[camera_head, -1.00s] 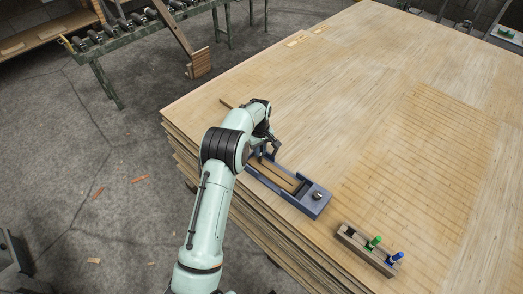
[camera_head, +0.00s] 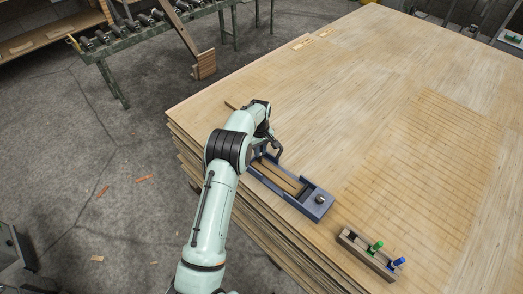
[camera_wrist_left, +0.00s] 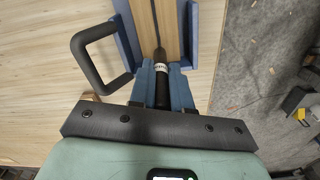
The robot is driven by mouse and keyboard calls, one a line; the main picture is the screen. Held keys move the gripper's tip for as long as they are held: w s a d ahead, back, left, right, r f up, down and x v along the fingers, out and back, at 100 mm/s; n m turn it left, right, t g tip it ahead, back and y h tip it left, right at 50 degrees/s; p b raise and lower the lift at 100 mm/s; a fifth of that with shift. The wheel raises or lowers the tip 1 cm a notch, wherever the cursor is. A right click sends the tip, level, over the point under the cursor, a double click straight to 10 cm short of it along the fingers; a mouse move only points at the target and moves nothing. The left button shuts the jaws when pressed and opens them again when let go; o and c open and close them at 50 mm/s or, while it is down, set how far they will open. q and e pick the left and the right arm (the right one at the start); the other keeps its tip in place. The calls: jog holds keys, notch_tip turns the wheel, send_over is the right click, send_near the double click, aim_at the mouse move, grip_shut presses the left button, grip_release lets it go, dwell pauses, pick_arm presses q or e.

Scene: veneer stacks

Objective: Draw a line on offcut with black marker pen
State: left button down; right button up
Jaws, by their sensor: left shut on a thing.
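The offcut (camera_head: 285,184) is a pale wooden strip lying in a blue holder (camera_head: 316,207) near the stack's front edge. My left gripper (camera_head: 268,147) is over the holder's far end. In the left wrist view its blue fingers (camera_wrist_left: 161,78) are shut on the black marker pen (camera_wrist_left: 161,85). The pen's dark tip points at the offcut (camera_wrist_left: 170,20), and seems to touch it. A thin dark line runs along the offcut from near the tip; I cannot tell whether it is ink or a groove. My right gripper is not in view.
A wooden pen rack (camera_head: 366,253) with a green pen (camera_head: 376,247) and a blue pen (camera_head: 397,263) stands on the veneer stack (camera_head: 350,100) at the right. A black loop (camera_wrist_left: 98,52) shows beside the fingers. The stack's middle is clear.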

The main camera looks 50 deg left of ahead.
pick_arm(q)
jog(key=shift+a, duration=0.25)
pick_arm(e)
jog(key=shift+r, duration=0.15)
pick_arm(q)
jog(key=shift+r, duration=0.1)
jog(key=shift+r+p, duration=2.2)
jog(key=shift+r, duration=1.25)
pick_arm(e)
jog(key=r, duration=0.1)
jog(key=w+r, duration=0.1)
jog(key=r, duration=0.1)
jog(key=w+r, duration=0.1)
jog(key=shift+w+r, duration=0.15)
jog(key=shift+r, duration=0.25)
pick_arm(q)
jog(key=shift+d, duration=0.1)
